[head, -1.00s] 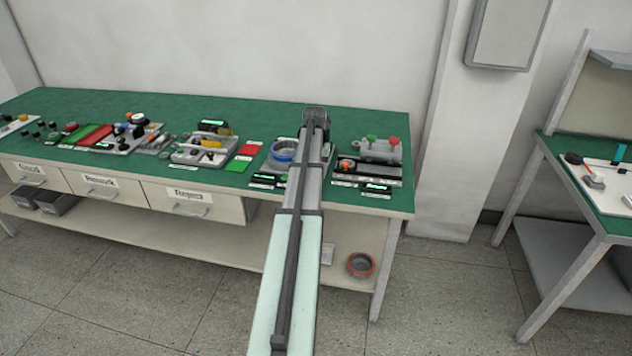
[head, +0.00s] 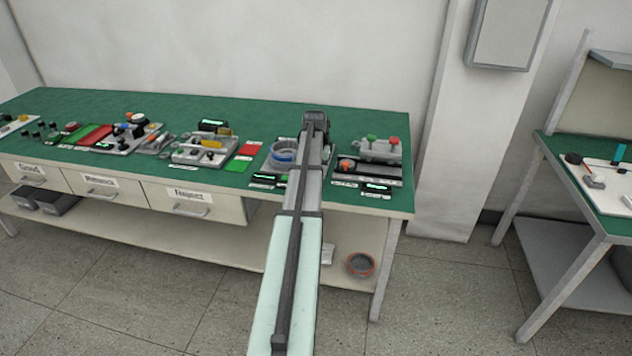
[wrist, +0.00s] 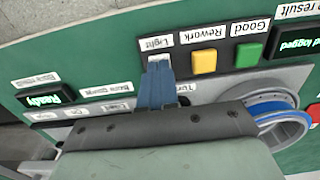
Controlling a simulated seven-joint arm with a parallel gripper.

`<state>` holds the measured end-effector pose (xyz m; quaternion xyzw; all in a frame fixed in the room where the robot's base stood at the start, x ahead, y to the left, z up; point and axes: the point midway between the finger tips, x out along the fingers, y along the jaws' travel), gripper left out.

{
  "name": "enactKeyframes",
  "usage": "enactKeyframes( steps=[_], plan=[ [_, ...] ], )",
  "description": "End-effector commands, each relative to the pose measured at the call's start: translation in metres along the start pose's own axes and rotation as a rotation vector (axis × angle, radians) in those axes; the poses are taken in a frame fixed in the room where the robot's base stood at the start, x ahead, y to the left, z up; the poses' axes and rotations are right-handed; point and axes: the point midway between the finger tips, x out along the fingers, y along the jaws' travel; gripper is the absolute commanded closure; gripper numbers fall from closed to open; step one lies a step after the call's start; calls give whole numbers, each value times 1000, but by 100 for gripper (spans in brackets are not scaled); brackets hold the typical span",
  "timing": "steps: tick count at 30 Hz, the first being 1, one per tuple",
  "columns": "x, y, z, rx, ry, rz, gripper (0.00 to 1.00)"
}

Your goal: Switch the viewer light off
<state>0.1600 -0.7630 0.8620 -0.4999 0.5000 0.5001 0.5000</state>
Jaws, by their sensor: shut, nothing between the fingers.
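In the head view my arm hides the gripper and this part of the panel.
A grey hub motor part with a blue ring (wrist: 275,108) lies close to the gripper.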

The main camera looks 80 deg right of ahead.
Motion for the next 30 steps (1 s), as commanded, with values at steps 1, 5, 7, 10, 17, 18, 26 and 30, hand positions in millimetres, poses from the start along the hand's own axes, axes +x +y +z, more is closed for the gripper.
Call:
enactKeyframes(
  steps=[1, 5, 7, 10, 17, 18, 26, 30],
  plan=[
    [1, 0, 0, 0, 0, 0, 100],
    [2, 0, 0, 0, 0, 0, 100],
    [3, 0, 0, 0, 0, 0, 100],
    [4, 0, 0, 0, 0, 0, 100],
    [7, 0, 0, 0, 0, 0, 100],
    [7, 0, 0, 0, 0, 0, 100],
    [10, 0, 0, 0, 0, 0, 100],
    [11, 0, 0, 0, 0, 0, 100]
  ],
)
